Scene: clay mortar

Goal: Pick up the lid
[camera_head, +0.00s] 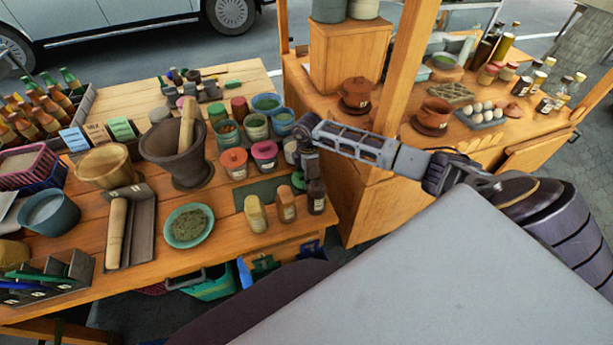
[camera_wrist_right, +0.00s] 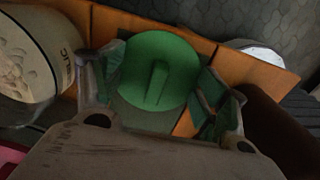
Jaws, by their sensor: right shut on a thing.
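The green round lid (camera_wrist_right: 155,75) with a raised bar handle lies between the fingers of my right gripper (camera_wrist_right: 158,80) in the right wrist view. The fingers sit against its left and right sides and are shut on it. In the head view my right gripper (camera_head: 306,165) points down at the right edge of the wooden table (camera_head: 225,255), and a small bit of the green lid (camera_head: 298,181) shows beside it. The gripper hides most of the lid there. I cannot tell how far the lid is from the surface below. My left gripper is not in view.
A clay mortar (camera_head: 180,152) and a green plate (camera_head: 188,225) stand farther left. A labelled pale jar (camera_wrist_right: 35,60) is beside the fingers.

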